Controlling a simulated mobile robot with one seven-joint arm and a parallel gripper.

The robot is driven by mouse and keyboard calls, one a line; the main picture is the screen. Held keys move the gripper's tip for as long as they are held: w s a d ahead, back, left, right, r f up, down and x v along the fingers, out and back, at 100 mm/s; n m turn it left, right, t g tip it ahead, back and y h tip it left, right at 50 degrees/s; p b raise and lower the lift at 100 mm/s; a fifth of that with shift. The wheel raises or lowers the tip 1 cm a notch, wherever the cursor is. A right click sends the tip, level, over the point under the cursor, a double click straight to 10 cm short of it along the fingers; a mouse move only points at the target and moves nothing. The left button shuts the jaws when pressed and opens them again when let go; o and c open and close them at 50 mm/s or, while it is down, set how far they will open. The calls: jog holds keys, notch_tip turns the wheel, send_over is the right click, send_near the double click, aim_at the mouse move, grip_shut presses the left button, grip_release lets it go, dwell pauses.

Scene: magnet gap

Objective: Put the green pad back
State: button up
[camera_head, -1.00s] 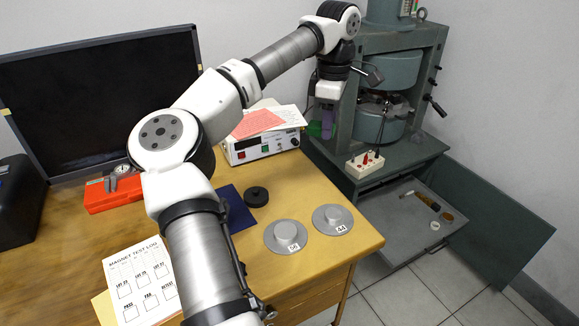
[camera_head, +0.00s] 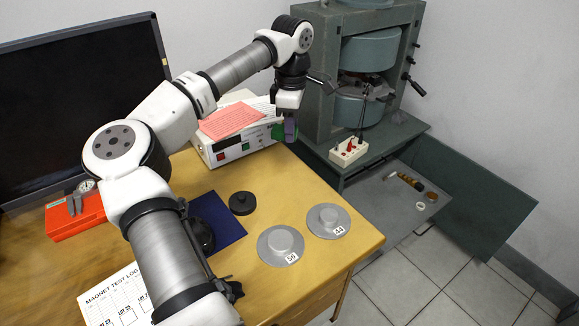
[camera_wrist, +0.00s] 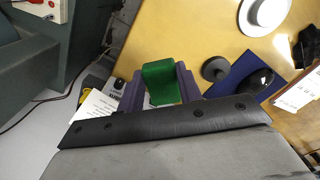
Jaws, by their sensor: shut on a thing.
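My gripper (camera_head: 290,127) is shut on the green pad (camera_wrist: 162,84), a bright green block between the two purple fingers in the wrist view. In the head view the pad (camera_head: 277,132) is partly hidden behind a finger. My gripper holds it in the air near the right end of the white instrument, left of the large grey-green magnet (camera_head: 368,55). The magnet's gap (camera_head: 362,85) lies between its two round poles, with some metal parts in it. A dark blue mat (camera_head: 226,222) lies on the desk, partly hidden by my arm.
Two grey discs, labelled 56 (camera_head: 281,245) and 44 (camera_head: 328,221), sit near the desk's right edge. A white terminal box (camera_head: 349,152) stands before the magnet.

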aim_at(291, 176)
notch_tip(291, 176, down, 13)
jog(key=shift+r+p, duration=0.1)
jog(key=shift+p, duration=0.35)
jog(key=shift+f, duration=0.2)
jog(key=o, duration=0.9)
jog(key=shift+r, duration=0.15)
notch_tip(291, 176, up, 12)
jog(key=shift+r+b, duration=0.1)
jog(key=shift+b, duration=0.3)
